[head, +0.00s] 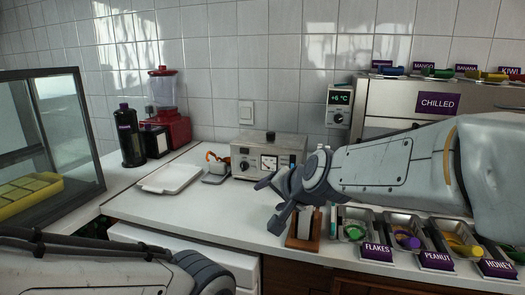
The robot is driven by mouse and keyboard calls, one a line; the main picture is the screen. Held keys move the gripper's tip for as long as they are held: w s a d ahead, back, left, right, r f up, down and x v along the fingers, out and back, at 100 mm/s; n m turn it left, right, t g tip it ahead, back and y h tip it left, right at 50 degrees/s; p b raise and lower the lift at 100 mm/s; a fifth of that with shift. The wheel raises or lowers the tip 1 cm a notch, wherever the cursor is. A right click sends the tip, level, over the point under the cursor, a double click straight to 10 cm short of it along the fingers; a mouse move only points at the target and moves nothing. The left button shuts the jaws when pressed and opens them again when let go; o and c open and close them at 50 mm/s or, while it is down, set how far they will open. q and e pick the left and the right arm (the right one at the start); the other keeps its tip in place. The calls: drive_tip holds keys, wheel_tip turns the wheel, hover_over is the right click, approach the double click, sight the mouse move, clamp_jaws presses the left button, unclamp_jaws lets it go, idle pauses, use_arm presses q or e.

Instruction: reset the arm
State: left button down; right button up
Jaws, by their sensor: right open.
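My right arm reaches in from the right, across the front of the chilled unit. Its gripper (268,208) is open and empty above the white counter (215,215), with one finger pointing left and the other down. A small wooden stand (303,241) with something white in it is just below and right of this gripper, partly hidden by the wrist. My left arm shows only as grey links at the lower left. Its gripper is outside the picture.
Topping trays labelled flakes (377,252), peanut (437,261) and honey (498,269) line the right front edge. A white tray (170,178), a metal appliance (269,157) and a red blender (170,115) stand behind. A glass case (72,130) is at left. The middle counter is clear.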

drive_tip(key=s+a+f+n+g, duration=0.1)
drive_tip(key=s+f+n+g, duration=0.3)
drive_tip(key=s, duration=0.4)
drive_tip(key=s+a+f+n+g, duration=0.2)
drive_tip(key=s+f+n, duration=0.3)
drive_tip(key=s, duration=0.4)
drive_tip(key=s+d+f+n+g+h, duration=0.2)
drive_tip(key=s+d+f, duration=0.1)
drive_tip(key=s, duration=0.3)
drive_tip(key=s+d+f+n+g+h, duration=0.1)
drive_tip(key=s+d+f+n+g, duration=0.15)
drive_tip(key=s, duration=0.45)
wheel_tip(320, 180, down, 11)
drive_tip(key=b, duration=1)
wheel_tip(320, 180, up, 28)
drive_tip(key=p, duration=2.7)
drive_tip(key=shift+f+t, duration=0.2)
drive_tip(key=shift+t, duration=0.15)
